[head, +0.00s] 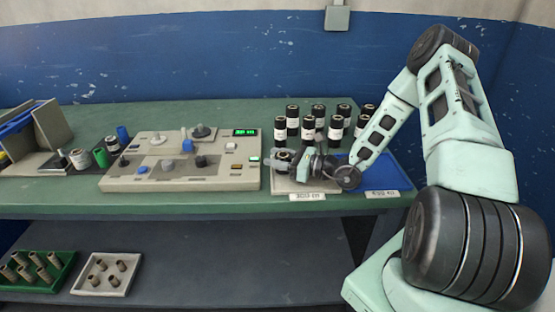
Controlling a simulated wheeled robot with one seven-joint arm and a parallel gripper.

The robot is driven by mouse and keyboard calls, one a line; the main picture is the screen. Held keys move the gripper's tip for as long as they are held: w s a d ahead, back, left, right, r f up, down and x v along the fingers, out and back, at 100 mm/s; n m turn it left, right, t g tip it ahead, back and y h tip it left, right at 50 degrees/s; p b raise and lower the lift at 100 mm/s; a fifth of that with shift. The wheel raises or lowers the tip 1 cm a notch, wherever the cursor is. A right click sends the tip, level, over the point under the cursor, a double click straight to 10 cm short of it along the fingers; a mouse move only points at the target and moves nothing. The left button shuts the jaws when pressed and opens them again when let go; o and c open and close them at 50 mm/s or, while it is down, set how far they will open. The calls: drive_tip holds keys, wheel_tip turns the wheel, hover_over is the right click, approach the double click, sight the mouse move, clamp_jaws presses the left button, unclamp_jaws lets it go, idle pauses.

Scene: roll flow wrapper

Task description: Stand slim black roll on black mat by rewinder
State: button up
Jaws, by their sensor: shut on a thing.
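Several black rolls with white labels stand upright in a cluster (319,117) at the right of the bench. My gripper (284,157) is low at the front left of this cluster, reaching in from the right. It is shut on a dark roll (282,151), which is mostly hidden by the fingers. I cannot tell whether this roll still touches the tray below. The rewinder appears to be the beige machine (182,180) left of my gripper.
A pale tray (290,187) lies under my gripper, with a blue tray (384,181) to its right. Green (101,157) and blue (122,134) rolls stand left of the machine. A grey-beige bin (51,124) is at the far left. Trays of small cores sit on the lower shelf.

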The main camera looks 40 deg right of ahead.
drive_tip(key=shift+f, duration=0.15)
drive_tip(key=shift+f, duration=0.2)
drive_tip(key=o, duration=1)
